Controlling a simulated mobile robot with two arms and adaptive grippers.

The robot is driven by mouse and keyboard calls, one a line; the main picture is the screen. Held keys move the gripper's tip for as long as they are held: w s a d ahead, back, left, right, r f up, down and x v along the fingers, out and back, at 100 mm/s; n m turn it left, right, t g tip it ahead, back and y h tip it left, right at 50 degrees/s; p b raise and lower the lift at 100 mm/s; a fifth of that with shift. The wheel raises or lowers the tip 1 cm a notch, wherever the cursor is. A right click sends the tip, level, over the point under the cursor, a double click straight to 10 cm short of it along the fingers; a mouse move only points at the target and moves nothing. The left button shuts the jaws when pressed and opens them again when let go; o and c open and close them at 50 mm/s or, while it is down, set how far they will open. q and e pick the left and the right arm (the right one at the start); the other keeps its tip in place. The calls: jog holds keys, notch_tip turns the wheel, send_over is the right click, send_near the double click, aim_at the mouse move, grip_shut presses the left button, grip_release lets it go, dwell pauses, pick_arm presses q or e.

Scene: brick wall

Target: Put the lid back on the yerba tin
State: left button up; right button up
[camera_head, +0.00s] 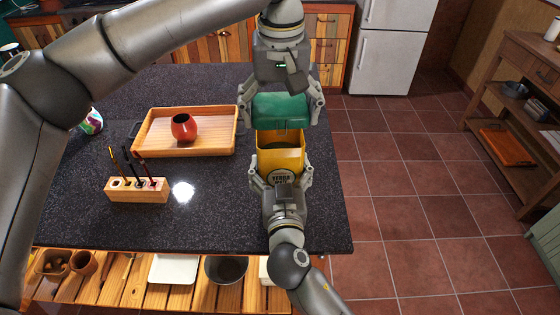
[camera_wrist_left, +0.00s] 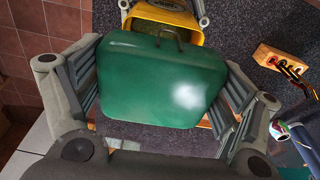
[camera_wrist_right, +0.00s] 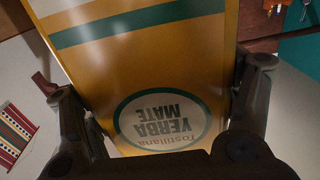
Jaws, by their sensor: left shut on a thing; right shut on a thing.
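The green lid (camera_head: 278,110) is in my left gripper (camera_head: 281,112), whose fingers are shut on its two sides; the lid also fills the left wrist view (camera_wrist_left: 160,85). The yellow yerba tin (camera_head: 280,160) stands upright with its top open and its label facing me. My right gripper (camera_head: 282,178) is shut on the sides of the tin, low on its front; the tin and its label fill the right wrist view (camera_wrist_right: 150,70). The lid is beyond and above the tin's open top in the head view. Whether they touch I cannot tell.
On the dark counter (camera_head: 230,220), left of the tin, are a wooden tray (camera_head: 210,147) with a red gourd cup (camera_head: 184,127) and a wooden block (camera_head: 137,193) holding several straws. A slatted shelf below holds bowls and a white dish (camera_head: 174,268).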

aim_at(280, 141)
pick_arm(q)
jog(key=shift+f, duration=1.95)
jog(key=shift+f, duration=0.9)
jog(key=shift+f, duration=0.6)
jog(key=o, duration=0.8)
jog(key=r, duration=0.4)
jog(key=s+r, duration=0.1)
jog(key=r, duration=0.7)
jog(key=shift+s, duration=0.15)
